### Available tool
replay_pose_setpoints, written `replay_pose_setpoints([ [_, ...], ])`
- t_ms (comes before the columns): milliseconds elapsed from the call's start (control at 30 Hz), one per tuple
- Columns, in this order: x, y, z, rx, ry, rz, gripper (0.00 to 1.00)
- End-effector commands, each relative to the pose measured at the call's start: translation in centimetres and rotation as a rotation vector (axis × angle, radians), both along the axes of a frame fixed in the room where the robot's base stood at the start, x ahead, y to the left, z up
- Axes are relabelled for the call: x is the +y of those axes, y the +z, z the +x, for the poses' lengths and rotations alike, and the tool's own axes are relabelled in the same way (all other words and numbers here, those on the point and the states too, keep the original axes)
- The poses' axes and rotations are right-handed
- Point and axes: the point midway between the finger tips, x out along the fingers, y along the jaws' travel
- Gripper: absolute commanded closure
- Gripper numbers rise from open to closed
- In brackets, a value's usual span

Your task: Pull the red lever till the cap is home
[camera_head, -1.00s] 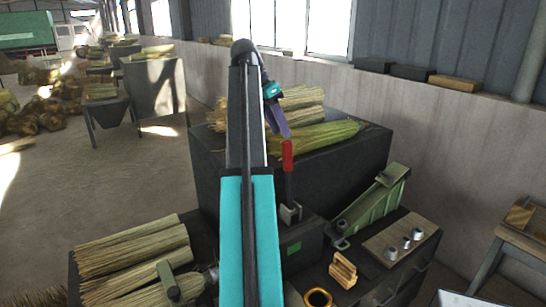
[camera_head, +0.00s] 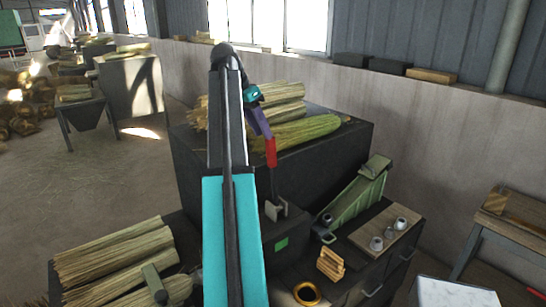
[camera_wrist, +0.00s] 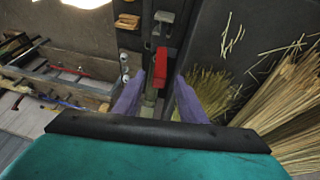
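The red lever (camera_head: 271,152) stands upright on a dark machine, its grip on a grey stem above a pale bracket. My gripper (camera_head: 264,133), with purple fingers, is at the top of the lever in the head view. In the wrist view, my gripper (camera_wrist: 160,78) is open, with a finger on each side of the red lever (camera_wrist: 160,60). The lever's grip appears in the gap near the fingertips; I cannot tell whether they touch it. I cannot make out for sure which part is the cap.
Straw bundles lie on the machine top (camera_head: 345,138) and at the lower left (camera_head: 115,252). A green chute (camera_head: 355,200), a wooden board (camera_head: 362,236) with metal pieces and a gold ring (camera_head: 307,293) are to the right. A wooden-topped table (camera_head: 510,215) stands far right.

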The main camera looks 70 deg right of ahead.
Motion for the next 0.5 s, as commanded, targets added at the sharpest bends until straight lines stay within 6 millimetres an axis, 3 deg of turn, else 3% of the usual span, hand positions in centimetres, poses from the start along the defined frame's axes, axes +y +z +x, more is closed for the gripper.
replay_pose_setpoints([
  [500, -1.4, -5.6, -2.0, 0.001, 0.001, 0.002, 0.62],
])
